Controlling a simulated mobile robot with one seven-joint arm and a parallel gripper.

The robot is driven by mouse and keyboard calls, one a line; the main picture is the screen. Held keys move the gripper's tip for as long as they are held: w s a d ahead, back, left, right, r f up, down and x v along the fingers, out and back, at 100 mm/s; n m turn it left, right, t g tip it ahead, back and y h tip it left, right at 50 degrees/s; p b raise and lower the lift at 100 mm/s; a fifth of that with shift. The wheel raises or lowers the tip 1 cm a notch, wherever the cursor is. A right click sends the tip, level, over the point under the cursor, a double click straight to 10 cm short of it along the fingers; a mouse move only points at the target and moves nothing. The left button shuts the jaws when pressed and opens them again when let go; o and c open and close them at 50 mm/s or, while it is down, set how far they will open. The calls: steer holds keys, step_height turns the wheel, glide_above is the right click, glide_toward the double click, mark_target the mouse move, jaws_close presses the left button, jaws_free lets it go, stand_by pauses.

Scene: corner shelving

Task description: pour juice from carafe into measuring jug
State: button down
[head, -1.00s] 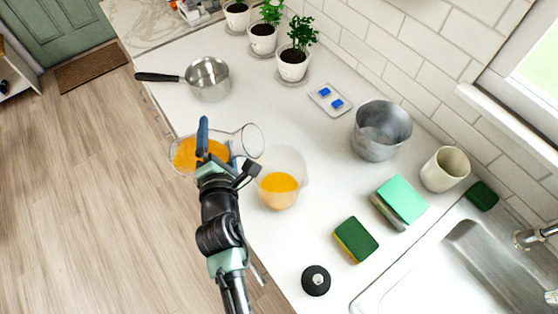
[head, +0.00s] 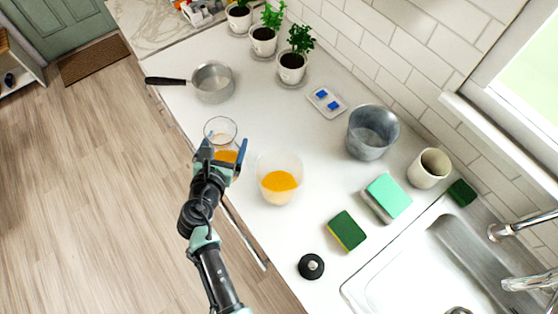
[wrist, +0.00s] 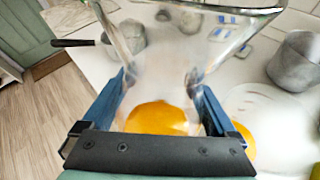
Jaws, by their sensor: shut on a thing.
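My gripper (head: 222,160) is shut on the glass carafe (head: 220,128), near the counter's left edge. The carafe now stands about upright, with its open mouth up and orange juice in its lower part. In the wrist view the carafe (wrist: 160,75) fills the space between the two blue fingers, with juice (wrist: 157,118) low inside. The clear measuring jug (head: 279,165) stands on the counter just right of my gripper and holds orange juice (head: 279,182). The carafe is apart from the jug in the head view. The carafe's base is hidden behind my gripper.
A saucepan (head: 213,82) and potted plants (head: 292,68) stand farther back. A metal pot (head: 372,132), beige cup (head: 429,168), sponges (head: 347,231) and a black round lid (head: 311,266) lie to the right, near the sink (head: 420,275). The counter behind the jug is clear.

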mark_target(220, 125)
steer(key=shift+n+h, duration=0.5)
steer(key=shift+w+r+p, duration=0.1)
steer(key=shift+r+p, duration=2.1)
steer(key=shift+r, duration=0.4)
step_height(220, 125, up, 2)
steer(key=shift+r+p, duration=0.1)
steer(key=shift+p, duration=1)
steer(key=shift+r, duration=1.85)
